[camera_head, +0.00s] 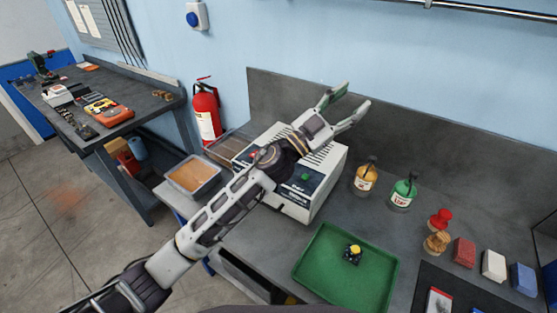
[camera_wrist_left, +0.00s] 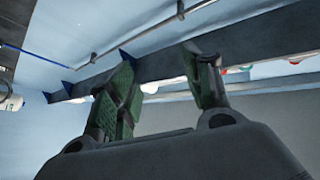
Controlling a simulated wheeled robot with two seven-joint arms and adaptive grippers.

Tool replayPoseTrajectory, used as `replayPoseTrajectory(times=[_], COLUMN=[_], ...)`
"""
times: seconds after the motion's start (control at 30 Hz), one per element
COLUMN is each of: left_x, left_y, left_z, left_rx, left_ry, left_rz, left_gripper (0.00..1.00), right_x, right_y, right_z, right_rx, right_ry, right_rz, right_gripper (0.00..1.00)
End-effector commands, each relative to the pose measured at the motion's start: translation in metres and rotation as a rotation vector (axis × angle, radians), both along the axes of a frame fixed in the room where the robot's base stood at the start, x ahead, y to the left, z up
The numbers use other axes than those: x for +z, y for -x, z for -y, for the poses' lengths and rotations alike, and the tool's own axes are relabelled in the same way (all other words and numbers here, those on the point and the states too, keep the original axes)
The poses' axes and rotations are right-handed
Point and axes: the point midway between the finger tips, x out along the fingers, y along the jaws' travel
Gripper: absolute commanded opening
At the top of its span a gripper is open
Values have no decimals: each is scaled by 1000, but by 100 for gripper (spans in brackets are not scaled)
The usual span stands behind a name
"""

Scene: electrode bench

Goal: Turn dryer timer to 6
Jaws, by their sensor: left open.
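The dryer (camera_head: 327,168) is a white box with a slotted top and a dark front panel, standing on the grey bench against the back wall. A green control (camera_head: 305,177) shows on its panel; I cannot read a timer scale, and my left arm hides part of the panel. My left gripper (camera_head: 352,103) is open and empty, raised above the dryer and pointing up toward the back wall. In the left wrist view, its green-padded fingers (camera_wrist_left: 165,85) are spread apart with nothing between them. My right gripper is not in view.
A green tray (camera_head: 318,262) with a small yellow-topped part lies in front of the dryer. An orange bottle (camera_head: 365,178) and a green bottle (camera_head: 403,192) stand to its right. A tub (camera_head: 193,176) sits left. A fire extinguisher (camera_head: 206,113) hangs on the wall.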

Motion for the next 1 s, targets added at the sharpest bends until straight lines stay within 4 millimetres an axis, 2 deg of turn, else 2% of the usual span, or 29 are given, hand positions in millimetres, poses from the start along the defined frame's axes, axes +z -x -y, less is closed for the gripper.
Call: replayPoseTrajectory(times=[0.27,0.5,0.73,1.0], left_x=[2,-11,-33,-65], left_y=[28,49,63,70], left_z=[40,67,83,88], left_rx=[-183,-332,-461,-587], left_ry=[-120,-257,-415,-632], left_rz=[116,188,235,259], left_gripper=[50,50,50,50], right_x=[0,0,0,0], right_y=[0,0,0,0], right_z=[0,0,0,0], right_rx=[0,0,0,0], right_ry=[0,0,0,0], right_rz=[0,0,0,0], right_gripper=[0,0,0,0])
